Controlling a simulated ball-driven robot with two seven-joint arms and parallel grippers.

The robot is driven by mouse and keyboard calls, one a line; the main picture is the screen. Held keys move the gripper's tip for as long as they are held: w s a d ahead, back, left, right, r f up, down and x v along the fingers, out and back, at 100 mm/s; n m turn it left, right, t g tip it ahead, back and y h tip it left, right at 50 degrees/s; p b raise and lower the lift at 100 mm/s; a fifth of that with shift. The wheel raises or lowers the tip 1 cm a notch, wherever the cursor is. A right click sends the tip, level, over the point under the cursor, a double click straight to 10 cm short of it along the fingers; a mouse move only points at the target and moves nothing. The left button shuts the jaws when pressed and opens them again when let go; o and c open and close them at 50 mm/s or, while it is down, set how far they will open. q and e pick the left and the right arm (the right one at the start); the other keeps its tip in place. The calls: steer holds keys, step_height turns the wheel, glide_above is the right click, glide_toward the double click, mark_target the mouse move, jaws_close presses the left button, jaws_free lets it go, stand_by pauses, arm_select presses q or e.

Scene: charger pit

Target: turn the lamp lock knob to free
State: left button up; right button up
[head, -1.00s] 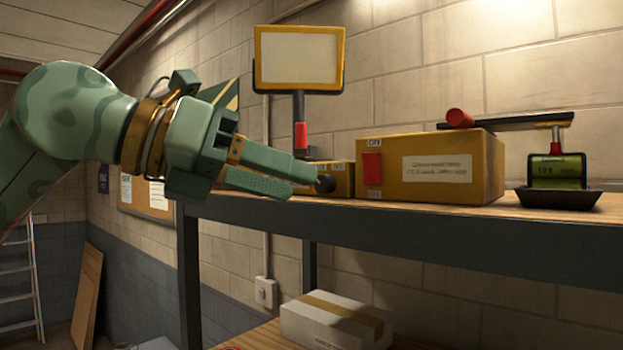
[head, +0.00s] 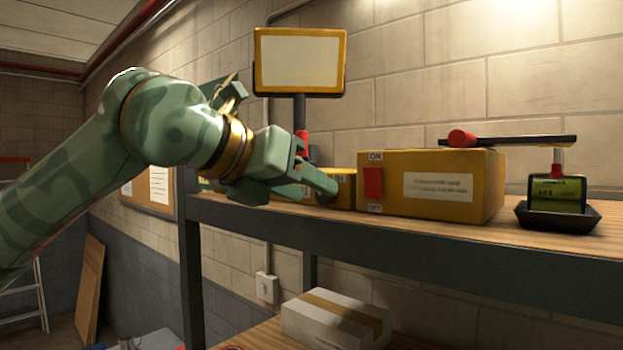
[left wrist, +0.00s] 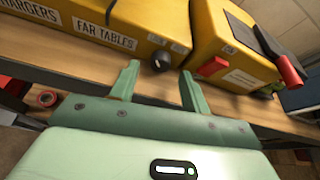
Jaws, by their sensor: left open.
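A small round black knob (left wrist: 160,61) sits on the front of a low yellow box (left wrist: 95,22) in the left wrist view. In the head view my left gripper (head: 318,189) is at the front of the low yellow box (head: 343,183) and hides the knob. A yellow-framed pale panel (head: 300,60) stands on a post behind. My right gripper is not in view.
A larger yellow box (head: 470,196) with a red switch (head: 373,183) stands right of the gripper. A black lever with a red grip (head: 462,139) lies above it. A green display (head: 557,192) sits in a black tray. The shelf edge (head: 450,246) runs below.

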arm_select(q)
steer(key=shift+x, duration=1)
steer(key=c, duration=1)
steer(key=m+b, duration=0.1)
steer(key=m+t+y+b, duration=0.1)
steer(key=b, duration=0.1)
steer(key=shift+s+d+f, duration=0.1)
steer(key=shift+f, duration=0.15)
steer(key=shift+r+m+y, duration=0.15)
steer(key=shift+m+y, duration=0.25)
steer(key=shift+m, duration=0.1)
steer(key=o, duration=1)
steer(key=shift+r, duration=0.1)
